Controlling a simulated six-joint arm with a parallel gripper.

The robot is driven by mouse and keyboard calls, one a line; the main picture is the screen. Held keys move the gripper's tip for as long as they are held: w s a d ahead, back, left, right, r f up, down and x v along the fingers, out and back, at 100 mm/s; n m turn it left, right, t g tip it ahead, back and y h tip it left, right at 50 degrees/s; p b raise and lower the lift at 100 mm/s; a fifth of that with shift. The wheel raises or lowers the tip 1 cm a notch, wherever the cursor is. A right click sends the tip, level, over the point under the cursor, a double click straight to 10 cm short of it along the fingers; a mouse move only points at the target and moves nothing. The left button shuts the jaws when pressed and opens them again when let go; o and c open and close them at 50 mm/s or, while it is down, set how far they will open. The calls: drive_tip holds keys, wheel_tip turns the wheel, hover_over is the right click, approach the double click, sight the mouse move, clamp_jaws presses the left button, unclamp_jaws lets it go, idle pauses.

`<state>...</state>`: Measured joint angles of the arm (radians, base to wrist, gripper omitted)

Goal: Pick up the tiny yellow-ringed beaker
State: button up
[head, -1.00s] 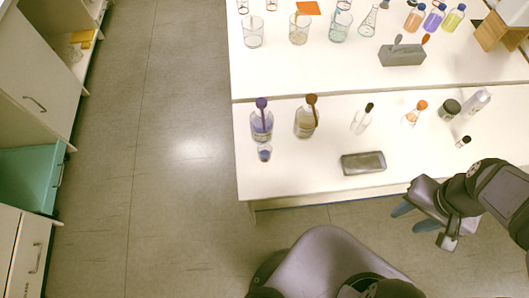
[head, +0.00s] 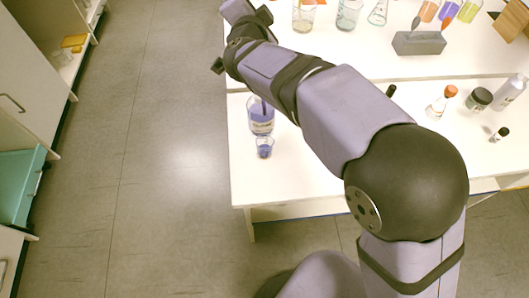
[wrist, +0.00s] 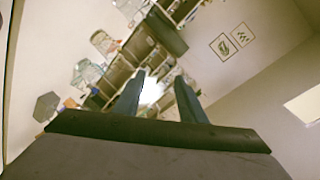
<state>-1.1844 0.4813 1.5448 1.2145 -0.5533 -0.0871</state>
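I cannot make out a tiny beaker with a yellow ring for certain in either view. Clear glass beakers stand at the back of the table in the head view, one with a brownish tint (head: 303,16) and one bluish (head: 348,15). Glass vessels also show blurred in the wrist view, one pale (wrist: 103,42). My gripper (wrist: 160,80) has its two fingers apart with nothing between them but distant background. In the head view my wrist is at the top left of the table, and the fingertips do not show. My arm hides part of the table.
A small beaker of blue liquid (head: 264,149) stands in front of a blue bottle (head: 261,118). A grey block (head: 418,43) stands at the back. A white bottle (head: 509,92) and a dark jar (head: 478,99) stand at right. Floor lies left of the table.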

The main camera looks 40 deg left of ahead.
drive_tip(key=s+a+f+n+g+y+b, duration=0.15)
drive_tip(key=s+a+f, duration=0.3)
drive_tip(key=s, duration=0.45)
drive_tip(key=s+a+f+g+y+b, duration=0.1)
drive_tip(key=s+a+f+b, duration=0.2)
drive_tip(key=s+a, duration=0.35)
drive_tip(key=m+t+h+b, duration=0.3)
drive_tip(key=t+h+b, duration=0.4)
drive_tip(key=h, duration=1.1)
approach(258, 147)
drive_tip(key=shift+n, duration=0.25)
drive_tip(key=w, duration=0.2)
drive_tip(key=w+f, duration=0.1)
drive_tip(key=w, duration=0.2)
drive_tip(key=shift+d+f, duration=0.1)
drive_tip(key=shift+f, duration=0.05)
drive_tip(key=shift+s+d+f+h, duration=0.1)
drive_tip(key=shift+s+d+h, duration=0.1)
drive_tip(key=shift+d+h, duration=0.25)
drive_tip(key=shift+r+p+x, duration=0.2)
drive_tip(key=shift+p+x, duration=0.05)
drive_tip(key=shift+x, duration=1.25)
drive_tip(key=shift+r+p+x, duration=0.2)
drive_tip(key=shift+p+x, duration=0.05)
drive_tip(key=shift+x, duration=1.3)
drive_tip(key=shift+w+d, duration=0.25)
drive_tip(key=shift+w, duration=0.4)
